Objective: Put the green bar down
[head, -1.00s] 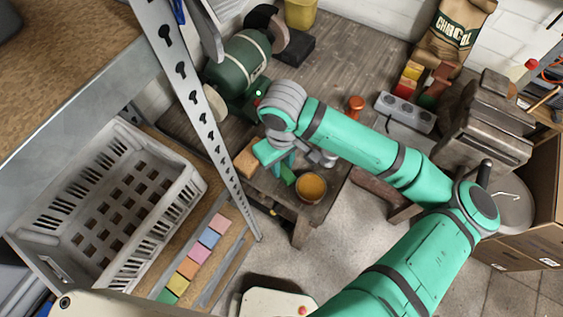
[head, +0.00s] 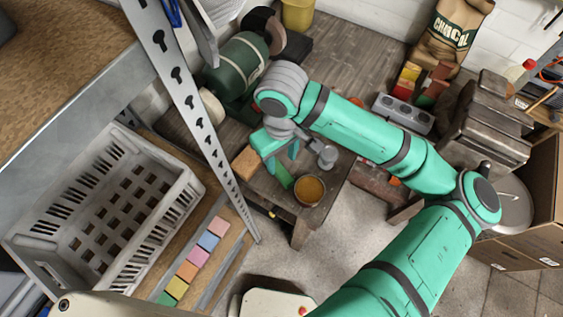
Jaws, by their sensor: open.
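The green bar (head: 285,178) lies on the wooden workbench (head: 328,203), close to its front edge and just left of a round container. My gripper (head: 281,166) is above the bar's far end, with its teal fingers apart. The fingers hide part of that end, and I cannot tell whether they touch it. The near end of the bar shows free.
The container (head: 310,190) with orange-brown contents stands right of the bar. A tan wooden block (head: 245,163) lies to the left, and a grey metal piece (head: 327,157) stands to the right. A perforated shelf post (head: 200,120) rises left of the bench.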

